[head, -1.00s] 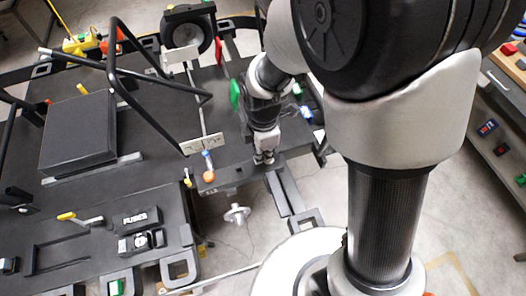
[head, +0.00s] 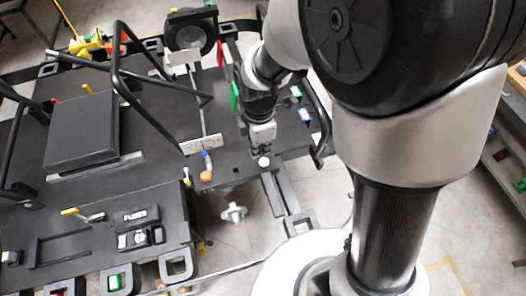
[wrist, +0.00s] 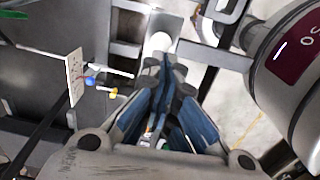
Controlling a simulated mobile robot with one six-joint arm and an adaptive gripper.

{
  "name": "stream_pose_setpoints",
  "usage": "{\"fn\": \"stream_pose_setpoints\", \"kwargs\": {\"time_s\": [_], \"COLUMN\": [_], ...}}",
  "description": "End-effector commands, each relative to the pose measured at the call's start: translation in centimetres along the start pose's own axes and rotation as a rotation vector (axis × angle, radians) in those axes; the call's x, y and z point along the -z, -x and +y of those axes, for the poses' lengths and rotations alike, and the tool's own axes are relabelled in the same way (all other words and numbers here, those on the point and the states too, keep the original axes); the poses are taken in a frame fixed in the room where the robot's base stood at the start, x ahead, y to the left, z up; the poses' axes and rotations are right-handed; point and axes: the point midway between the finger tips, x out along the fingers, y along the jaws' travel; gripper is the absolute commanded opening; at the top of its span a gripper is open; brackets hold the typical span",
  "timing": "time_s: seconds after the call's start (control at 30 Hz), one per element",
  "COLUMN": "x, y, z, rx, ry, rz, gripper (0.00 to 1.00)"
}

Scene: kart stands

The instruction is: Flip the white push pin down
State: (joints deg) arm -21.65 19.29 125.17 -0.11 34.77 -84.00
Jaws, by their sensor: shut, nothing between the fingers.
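The white push pin (head: 264,161) is a small pale knob at the front edge of the black kart plate. In the wrist view it shows as a white stub (wrist: 160,43) just beyond my fingertips, by a slotted metal bracket. My gripper (head: 261,152) points down over the plate, right behind the pin as the head camera sees it. In the wrist view the blue-padded fingers of my gripper (wrist: 164,64) come together at the tips with nothing between them. I cannot tell whether the tips touch the pin.
Left of my gripper are an orange ball (head: 206,176) and a white perforated plate (head: 201,144) on a rod. Black tube bars (head: 125,85) rise at left. Green (head: 296,92) and blue (head: 306,115) parts sit at right. Floor shows beyond the front edge.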

Motion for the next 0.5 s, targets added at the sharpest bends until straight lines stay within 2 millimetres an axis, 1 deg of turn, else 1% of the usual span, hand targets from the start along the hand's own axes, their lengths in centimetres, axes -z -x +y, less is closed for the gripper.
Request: {"fn": "stream_pose_setpoints", "kwargs": {"time_s": [0.03, 0.1, 0.23, 0.4, 0.5], "x": [0.0, 0.0, 0.0, 0.0, 0.0], "y": [1.4, 3.0, 5.5, 7.5, 7.9], "z": [0.2, 0.2, 0.3, 0.3, 0.2], "rx": [-0.008, -0.007, -0.008, -0.006, -0.004], "ry": [0.0, 0.0, 0.0, 0.0, 0.0], "rz": [0.001, 0.001, 0.001, 0.0, 0.0], "gripper": [0.0, 0.0, 0.0, 0.0, 0.0]}}
